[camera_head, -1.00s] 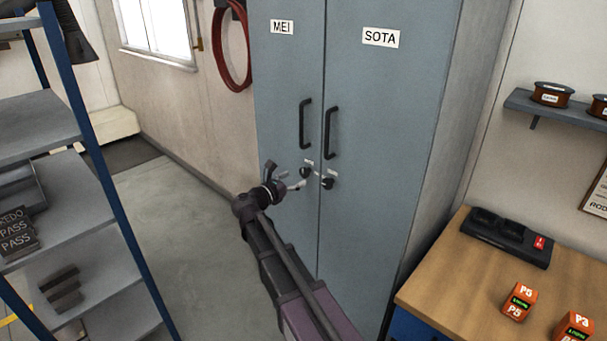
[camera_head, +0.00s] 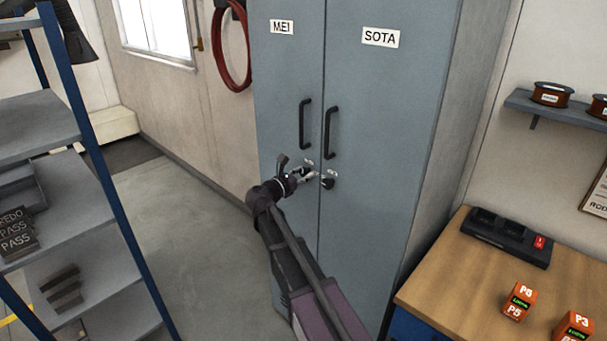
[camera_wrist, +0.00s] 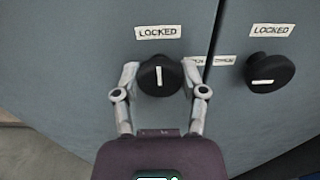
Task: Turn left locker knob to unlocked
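The left locker knob (camera_wrist: 159,75) is black and round, on the door marked MEI. Its white line stands upright in the wrist view, toward the LOCKED label (camera_wrist: 158,32) above it. My gripper (camera_wrist: 161,75) is open, with one finger on each side of this knob. The fingertips are close to the knob's sides; I cannot tell whether they touch. In the head view my gripper (camera_head: 303,178) is at the knobs, partly hiding the left knob (camera_head: 305,170).
The right locker knob (camera_wrist: 269,72), on the SOTA door, is close by on the right; its white line lies roughly level. Two vertical door handles (camera_head: 304,124) (camera_head: 330,132) are above the knobs. A workbench (camera_head: 460,277) stands at right, a shelf rack (camera_head: 110,200) at left.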

